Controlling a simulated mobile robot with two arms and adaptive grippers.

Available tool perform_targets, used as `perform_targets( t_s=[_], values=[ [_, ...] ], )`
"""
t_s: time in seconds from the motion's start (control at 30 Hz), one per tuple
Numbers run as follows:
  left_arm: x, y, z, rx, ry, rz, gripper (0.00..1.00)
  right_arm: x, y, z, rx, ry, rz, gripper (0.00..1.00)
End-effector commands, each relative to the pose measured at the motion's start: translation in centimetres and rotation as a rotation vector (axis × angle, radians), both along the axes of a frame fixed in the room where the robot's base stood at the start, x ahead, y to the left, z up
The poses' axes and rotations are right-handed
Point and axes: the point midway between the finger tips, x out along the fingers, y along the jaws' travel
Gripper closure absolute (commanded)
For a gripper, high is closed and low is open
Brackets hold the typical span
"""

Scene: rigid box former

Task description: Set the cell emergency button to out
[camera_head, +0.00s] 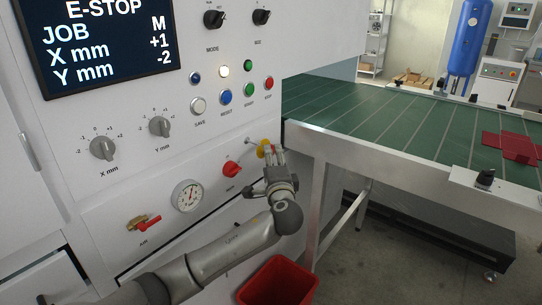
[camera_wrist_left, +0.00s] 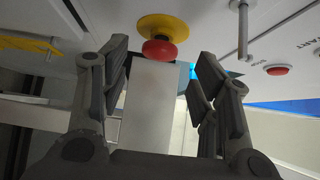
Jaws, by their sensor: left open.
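The cell emergency button shows in the left wrist view as a red mushroom head (camera_wrist_left: 159,51) on a round yellow base (camera_wrist_left: 163,27). In the head view only part of its yellow base (camera_head: 263,148) shows at the panel's right edge; my gripper hides the red head. My left gripper (camera_head: 274,152) is just in front of the button, pointing at it. In the left wrist view its two fingers (camera_wrist_left: 163,55) are spread, with the red head between and beyond their tips; I see no contact. The display (camera_head: 108,45) reads E-STOP. My right gripper is not in view.
A red rotary switch (camera_head: 231,170), a gauge (camera_head: 187,196) and a red air lever (camera_head: 145,224) are left of my gripper. Coloured push buttons (camera_head: 249,90) are above. A green conveyor table (camera_head: 400,115) stands close on the right. A red bin (camera_head: 278,283) is below.

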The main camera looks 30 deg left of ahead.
Motion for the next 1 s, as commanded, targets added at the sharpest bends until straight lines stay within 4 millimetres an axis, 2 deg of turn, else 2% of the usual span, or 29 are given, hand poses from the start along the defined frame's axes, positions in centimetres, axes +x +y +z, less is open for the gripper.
perform_targets(
  t_s=[0.13, 0.3, 0.7, 1.0],
  values=[
    [1.9, 1.7, 0.0, 0.001, 0.001, 0.002, 0.44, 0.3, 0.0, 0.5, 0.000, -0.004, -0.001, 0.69],
    [3.2, 2.7, -0.1, 0.001, 0.001, 0.000, 0.44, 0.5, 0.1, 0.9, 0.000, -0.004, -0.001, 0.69],
    [3.7, 3.1, -0.1, -0.001, 0.000, -0.002, 0.44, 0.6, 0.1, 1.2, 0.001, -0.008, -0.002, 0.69],
    [3.7, 3.1, -0.1, -0.001, 0.001, -0.002, 0.81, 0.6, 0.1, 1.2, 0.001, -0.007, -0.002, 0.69]
  ],
)
